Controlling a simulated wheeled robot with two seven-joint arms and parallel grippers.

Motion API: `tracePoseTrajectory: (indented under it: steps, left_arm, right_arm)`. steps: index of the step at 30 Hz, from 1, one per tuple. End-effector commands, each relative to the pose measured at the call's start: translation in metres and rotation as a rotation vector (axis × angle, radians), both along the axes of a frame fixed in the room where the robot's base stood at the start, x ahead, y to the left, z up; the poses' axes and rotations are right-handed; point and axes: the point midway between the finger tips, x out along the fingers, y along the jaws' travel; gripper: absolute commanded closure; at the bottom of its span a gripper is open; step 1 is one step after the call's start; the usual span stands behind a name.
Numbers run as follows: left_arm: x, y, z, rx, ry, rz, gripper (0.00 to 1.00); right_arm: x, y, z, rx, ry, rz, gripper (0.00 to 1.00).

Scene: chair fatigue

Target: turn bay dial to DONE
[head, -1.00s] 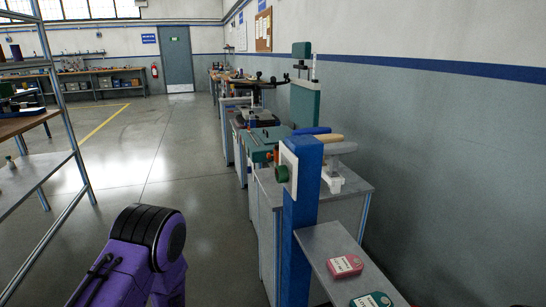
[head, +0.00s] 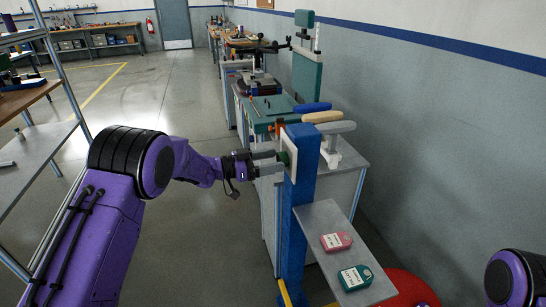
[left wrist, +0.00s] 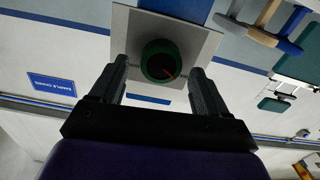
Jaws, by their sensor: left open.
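The bay dial is a round green knob with a dark face and a thin red mark (left wrist: 160,62). It sits on a pale square plate (left wrist: 204,38) on a blue post (head: 303,205). In the head view the plate is seen edge-on and my gripper partly covers the dial (head: 284,158). My left gripper (head: 271,163) is at the dial, open. In the left wrist view its two fingers (left wrist: 160,70) stand one on each side of the dial, with gaps showing. My right gripper is out of view.
A grey shelf (head: 322,222) on the post holds a pink box (head: 336,241) and a green box (head: 355,278). Benches with tools (head: 268,112) line the right wall behind the post. A metal rack (head: 35,165) stands at left. The floor between is clear.

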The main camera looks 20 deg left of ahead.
Motion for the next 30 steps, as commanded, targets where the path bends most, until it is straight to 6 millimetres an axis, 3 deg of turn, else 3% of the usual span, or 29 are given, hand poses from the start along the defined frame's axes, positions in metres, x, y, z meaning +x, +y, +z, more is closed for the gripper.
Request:
tracePoseTrajectory:
  steps: [10, 11, 15, 16, 30]
  left_arm:
    - [0.005, -0.007, -0.001, -0.001, 0.0, 0.002, 0.24]
    - [0.005, -0.007, -0.001, -0.001, 0.0, 0.002, 0.31]
    - [0.005, -0.007, -0.001, 0.0, 0.001, 0.002, 0.77]
    - [0.005, -0.007, -0.001, 0.0, 0.001, 0.002, 0.81]
    - [0.005, -0.008, -0.004, 0.058, -0.085, 0.001, 0.8]
  right_arm:
    - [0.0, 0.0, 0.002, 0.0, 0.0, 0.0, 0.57]
    - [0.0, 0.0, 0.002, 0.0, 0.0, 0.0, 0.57]
    - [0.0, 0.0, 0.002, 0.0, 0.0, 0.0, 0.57]
    - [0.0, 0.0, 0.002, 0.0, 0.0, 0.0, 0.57]
    - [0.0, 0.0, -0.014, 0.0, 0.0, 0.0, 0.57]
